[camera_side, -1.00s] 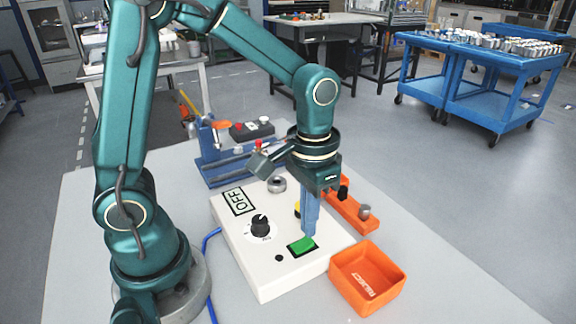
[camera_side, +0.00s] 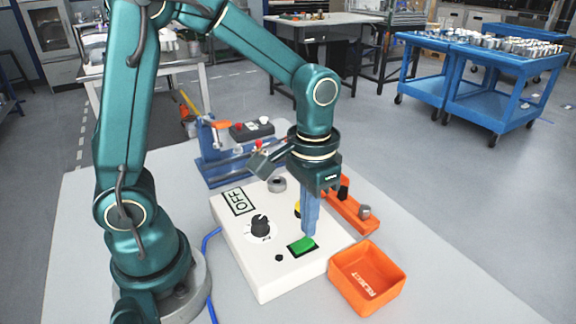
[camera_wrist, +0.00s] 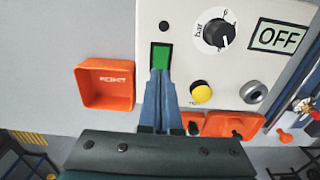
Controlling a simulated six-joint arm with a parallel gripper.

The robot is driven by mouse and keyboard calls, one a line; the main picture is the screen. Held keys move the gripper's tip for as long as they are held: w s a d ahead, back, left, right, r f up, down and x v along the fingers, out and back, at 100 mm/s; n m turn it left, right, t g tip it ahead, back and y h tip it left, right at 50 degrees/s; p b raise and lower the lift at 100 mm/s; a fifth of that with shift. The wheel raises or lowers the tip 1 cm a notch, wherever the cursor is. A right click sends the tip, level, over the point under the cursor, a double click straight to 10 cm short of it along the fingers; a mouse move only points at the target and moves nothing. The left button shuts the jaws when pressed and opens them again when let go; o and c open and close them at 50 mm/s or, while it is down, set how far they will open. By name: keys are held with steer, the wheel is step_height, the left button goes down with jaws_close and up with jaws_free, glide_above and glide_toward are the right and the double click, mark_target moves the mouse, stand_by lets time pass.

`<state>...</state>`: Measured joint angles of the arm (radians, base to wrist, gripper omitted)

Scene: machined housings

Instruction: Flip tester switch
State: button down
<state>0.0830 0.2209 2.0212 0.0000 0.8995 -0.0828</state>
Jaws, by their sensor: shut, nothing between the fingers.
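The tester is a white box (camera_side: 270,277) on the table, with a green rocker switch (camera_side: 302,244) in a black frame near its front right edge. A sign on it reads OFF (camera_side: 238,201). My gripper (camera_side: 308,236) is shut and empty, pointing down with its blue fingertips at the green switch. In the wrist view the fingertips (camera_wrist: 160,72) overlap the lower part of the green switch (camera_wrist: 161,55). I cannot tell whether they press on it or hover just above. The fingers hide part of the switch and its frame.
A black knob (camera_side: 260,225) and a yellow button (camera_wrist: 201,93) stand on the box. An orange REJECT bin (camera_side: 367,279) sits close to its right. An orange holder (camera_side: 352,213) and a blue fixture (camera_side: 216,170) stand behind. A blue cable (camera_side: 206,243) runs at left.

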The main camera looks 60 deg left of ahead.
steer(key=shift+f, duration=1)
stand_by(0.6)
steer(key=shift+r, duration=3.5)
steer(key=s+a+r+t, duration=0.2)
steer(key=s+r+t, duration=0.1)
steer(key=s+t, duration=0.2)
steer(key=s, duration=0.2)
steer(key=shift+s+t, duration=0.3)
steer(key=shift+r, duration=0.1)
